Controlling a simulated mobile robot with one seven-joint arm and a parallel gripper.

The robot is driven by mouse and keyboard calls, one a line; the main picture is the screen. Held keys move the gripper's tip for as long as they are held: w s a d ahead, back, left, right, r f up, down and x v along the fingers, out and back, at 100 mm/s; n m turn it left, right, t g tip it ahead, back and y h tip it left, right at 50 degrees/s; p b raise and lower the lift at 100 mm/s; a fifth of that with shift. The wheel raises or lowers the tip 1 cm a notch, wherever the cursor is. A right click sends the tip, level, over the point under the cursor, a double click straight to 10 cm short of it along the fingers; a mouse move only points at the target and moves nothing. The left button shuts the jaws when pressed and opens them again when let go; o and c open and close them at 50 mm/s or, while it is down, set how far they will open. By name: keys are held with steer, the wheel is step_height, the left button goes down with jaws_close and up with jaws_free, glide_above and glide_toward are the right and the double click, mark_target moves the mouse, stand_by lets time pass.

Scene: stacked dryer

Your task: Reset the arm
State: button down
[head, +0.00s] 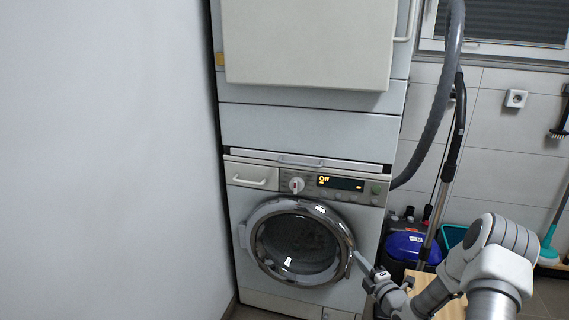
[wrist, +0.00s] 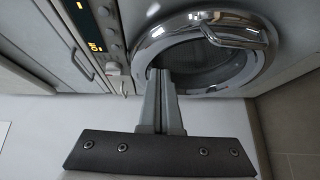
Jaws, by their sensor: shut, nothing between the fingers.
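My gripper (head: 357,256) is at the right edge of the round chrome door (head: 262,212) of the lower machine in the head view. In the wrist view my gripper (wrist: 160,74) has its fingers together with nothing between them, and the tips overlap the lower rim of the chrome door (wrist: 160,45). I cannot tell whether the tips touch the rim. The door looks shut. My arm reaches in from the lower right of the head view.
The lower machine's lit panel (head: 340,183) reads "Off". The upper machine (head: 310,40) is stacked above. A white wall (head: 100,160) closes the left side. A blue vacuum cleaner (head: 404,246) with a grey hose (head: 440,100) and a wooden surface (head: 425,283) are to the right, near my arm.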

steer(key=s+a+r+m+g+h, duration=0.2)
steer(key=s+r+m, duration=0.1)
steer(key=r, duration=0.5)
steer(key=s+a+r+m+g+h, duration=0.1)
steer(key=s+r+m+g+h, duration=0.2)
steer(key=r, duration=0.5)
steer(key=s+a+r+m+g+h, duration=0.15)
steer(key=r+m, duration=0.25)
steer(key=r, duration=0.4)
steer(key=s+a+r+m+g+y, duration=0.1)
steer(key=s+a+r+m+g, duration=0.2)
steer(key=s, duration=0.7)
steer(key=s+a+r+m+y, duration=0.1)
steer(key=s+a+m, duration=0.3)
steer(key=s, duration=0.6)
steer(key=s+a+r+m+g+y, duration=0.1)
steer(key=s+a+r+m+g, duration=0.2)
steer(key=s, duration=0.7)
step_height(320, 180, up, 21)
steer(key=t+p, duration=0.1)
steer(key=p, duration=2.2)
steer(key=shift+w+a, duration=0.3)
steer(key=shift+w, duration=0.15)
steer(key=shift+h, duration=0.25)
